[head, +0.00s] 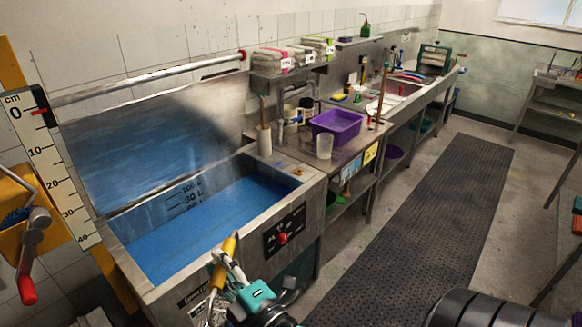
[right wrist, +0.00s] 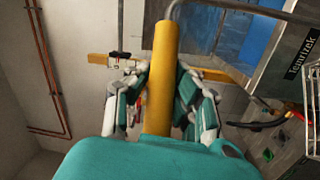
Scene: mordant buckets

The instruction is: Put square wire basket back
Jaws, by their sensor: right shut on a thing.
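My right gripper (head: 230,266) is at the front edge of the blue-filled steel tank, low in the head view. It is shut on a yellow handle (head: 220,262), which stands tilted. The right wrist view shows the handle (right wrist: 164,75) between the two teal and white fingers, with a bent metal rod at its far end. Thin wires of the square wire basket (head: 204,308) show below the handle in the head view. More wire mesh shows at the right edge of the right wrist view (right wrist: 313,110). Most of the basket is hidden. My left gripper is out of view.
The tank (head: 284,172) holds blue liquid. A purple tub (head: 336,124) and a clear beaker (head: 324,146) stand on the bench beyond it. A measuring scale (head: 45,160) and a red-handled crank (head: 30,250) are at left. The dark floor mat (head: 430,220) is clear.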

